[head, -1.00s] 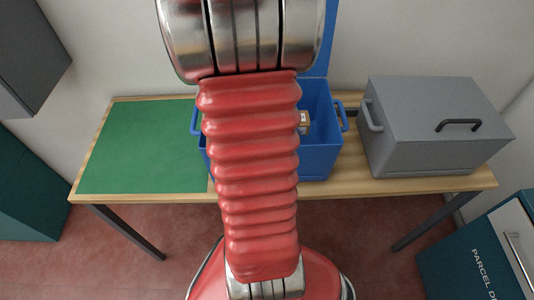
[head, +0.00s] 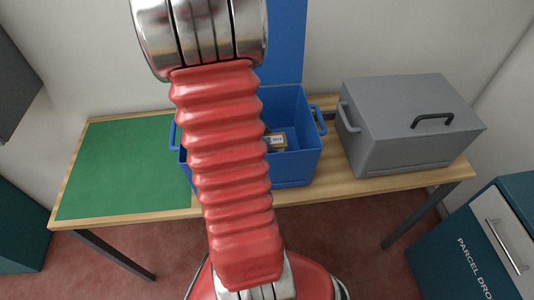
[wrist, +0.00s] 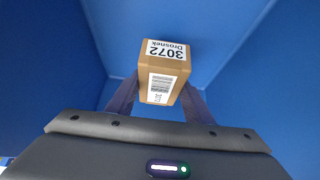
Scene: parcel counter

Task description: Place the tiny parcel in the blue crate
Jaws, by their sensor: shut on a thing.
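The tiny parcel (wrist: 163,70) is a small brown box with a white label reading 3072 and a barcode, seen in the wrist view. My gripper (wrist: 157,97) is shut on it, with a dark finger on each side. Blue crate walls surround the parcel in the wrist view. The blue crate (head: 297,170) stands on the table in the head view, its lid (head: 285,45) raised at the back.
A grey closed box (head: 400,125) with a black handle stands right of the crate. A green mat (head: 115,165) covers the table's left part and is bare. A teal parcel drop cabinet (head: 465,255) stands at the lower right.

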